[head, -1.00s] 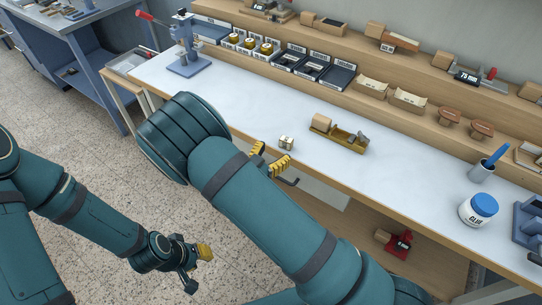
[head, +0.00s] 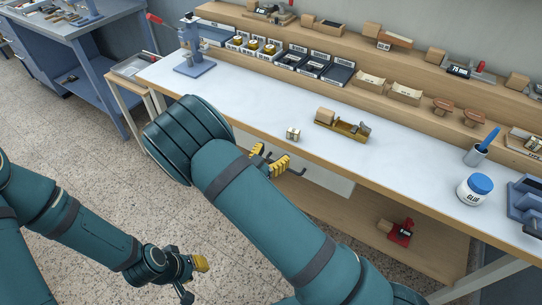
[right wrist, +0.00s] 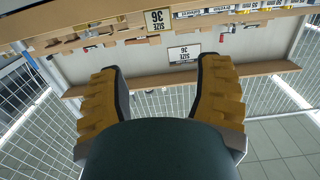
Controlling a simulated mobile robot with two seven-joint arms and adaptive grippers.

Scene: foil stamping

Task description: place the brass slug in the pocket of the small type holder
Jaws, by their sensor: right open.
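A small pale and brass-coloured block (head: 293,134), which looks like the brass slug, sits on the white bench top near its front edge. A brass-coloured holder with a wooden block at its left end (head: 350,130) lies behind it to the right; it looks like the small type holder, but its pocket is too small to make out. My right gripper (head: 270,162) is open and empty at the bench's front edge, below and left of the slug in the head view. In the right wrist view its yellow fingers (right wrist: 161,95) stand apart. My left gripper (head: 196,274) hangs low over the floor, away from the bench.
A glue jar (head: 475,190) and a brush cup (head: 476,154) stand on the right of the bench (head: 400,160). A blue press (head: 193,55) stands at the far left. Trays and boxes line the rear shelf. A red holder (head: 401,232) lies on the lower shelf.

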